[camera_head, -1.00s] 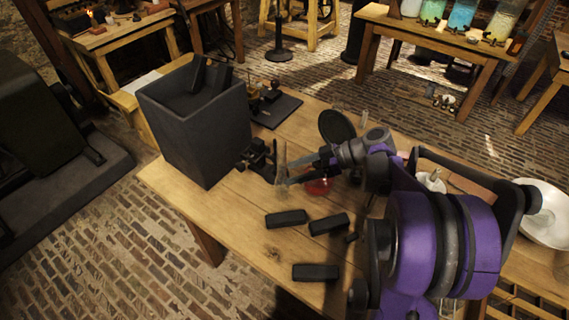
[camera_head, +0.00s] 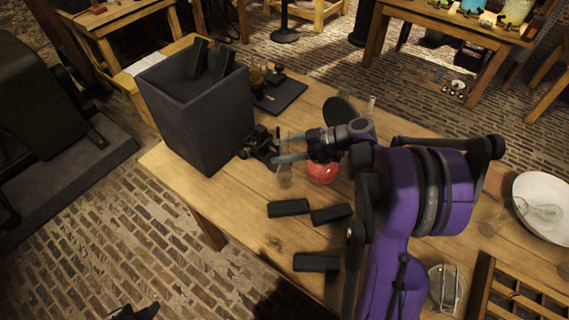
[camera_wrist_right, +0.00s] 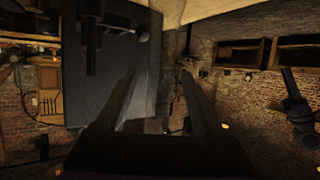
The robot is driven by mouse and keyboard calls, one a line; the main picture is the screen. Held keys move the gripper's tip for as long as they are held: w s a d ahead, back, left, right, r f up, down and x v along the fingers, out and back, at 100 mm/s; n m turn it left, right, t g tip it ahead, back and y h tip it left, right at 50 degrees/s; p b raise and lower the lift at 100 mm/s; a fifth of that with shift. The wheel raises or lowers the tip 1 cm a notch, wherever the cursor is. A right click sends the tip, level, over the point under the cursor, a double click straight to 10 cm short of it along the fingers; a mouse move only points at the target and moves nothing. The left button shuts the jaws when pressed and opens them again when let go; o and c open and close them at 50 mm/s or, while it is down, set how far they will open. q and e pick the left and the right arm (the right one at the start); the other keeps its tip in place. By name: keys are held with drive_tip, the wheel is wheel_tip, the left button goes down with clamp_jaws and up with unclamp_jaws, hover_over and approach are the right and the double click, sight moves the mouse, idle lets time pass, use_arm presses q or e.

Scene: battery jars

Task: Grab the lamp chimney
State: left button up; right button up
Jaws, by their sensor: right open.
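A clear, upright glass tube (camera_head: 285,176), which looks like the lamp chimney, stands on the wooden table beside the dark box. My right gripper (camera_head: 277,148) reaches in from the right, its two fingers pointing left at the glass's upper part. The fingers are apart; the glass appears between or just beside them, and I cannot tell whether they touch it. In the right wrist view the open fingers (camera_wrist_right: 160,95) frame a dim, hazy area. A dark tip with some purple at the lower left edge looks like part of my left gripper (camera_head: 135,312); its jaws are unclear.
A tall dark box (camera_head: 200,120) stands left of the glass. A red round object (camera_head: 322,172) sits close to its right, under my right gripper. Several black blocks (camera_head: 289,208) lie in front. A white bowl (camera_head: 530,225) with glassware is at the right.

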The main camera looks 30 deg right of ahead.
drive_tip(key=shift+x, duration=1.1)
clamp_jaws()
